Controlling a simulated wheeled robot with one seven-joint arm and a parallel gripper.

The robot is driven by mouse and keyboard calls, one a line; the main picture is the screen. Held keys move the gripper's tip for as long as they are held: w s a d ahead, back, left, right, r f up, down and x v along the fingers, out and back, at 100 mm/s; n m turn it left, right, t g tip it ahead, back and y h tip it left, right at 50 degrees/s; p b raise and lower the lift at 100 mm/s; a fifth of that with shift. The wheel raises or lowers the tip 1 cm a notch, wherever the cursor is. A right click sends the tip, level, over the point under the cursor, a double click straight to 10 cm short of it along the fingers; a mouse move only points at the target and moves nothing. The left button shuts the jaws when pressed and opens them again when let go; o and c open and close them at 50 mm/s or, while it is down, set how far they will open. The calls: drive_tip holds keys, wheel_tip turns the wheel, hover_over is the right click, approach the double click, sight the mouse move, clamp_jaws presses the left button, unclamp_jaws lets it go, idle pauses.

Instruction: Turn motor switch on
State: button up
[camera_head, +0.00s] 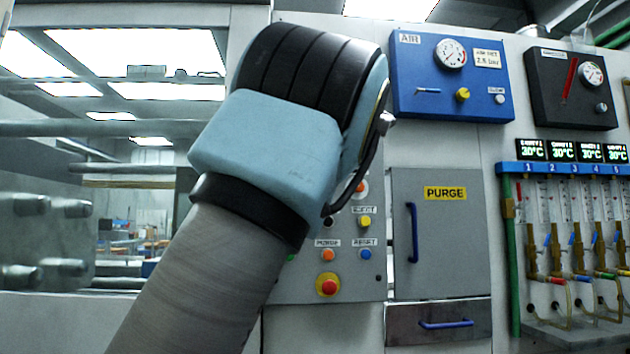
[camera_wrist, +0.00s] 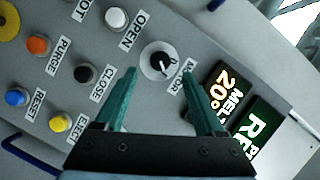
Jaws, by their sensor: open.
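The motor switch (camera_wrist: 157,64) is a black rotary knob with a white pointer mark on a round pale plate, in the upper middle of the wrist view. Its label beside it is partly covered by a finger. My gripper (camera_wrist: 158,70) is open, with two teal fingers pointing at the panel. In the wrist view the knob appears between the fingertips, one on each side. I cannot tell whether the fingers touch it or how far they are from the panel. In the head view my arm hides the switch and the gripper fingers.
Near the knob are the white OPEN button (camera_wrist: 116,19), black CLOSE button (camera_wrist: 84,75), orange PURGE button (camera_wrist: 38,45) and a lit display (camera_wrist: 225,88). In the head view, a red emergency stop (camera_head: 328,286) and a PURGE door (camera_head: 445,250) with a blue handle stand nearby.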

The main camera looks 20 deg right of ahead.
drive_tip(key=shift+b+v, duration=0.55)
drive_tip(key=shift+v, duration=1.9)
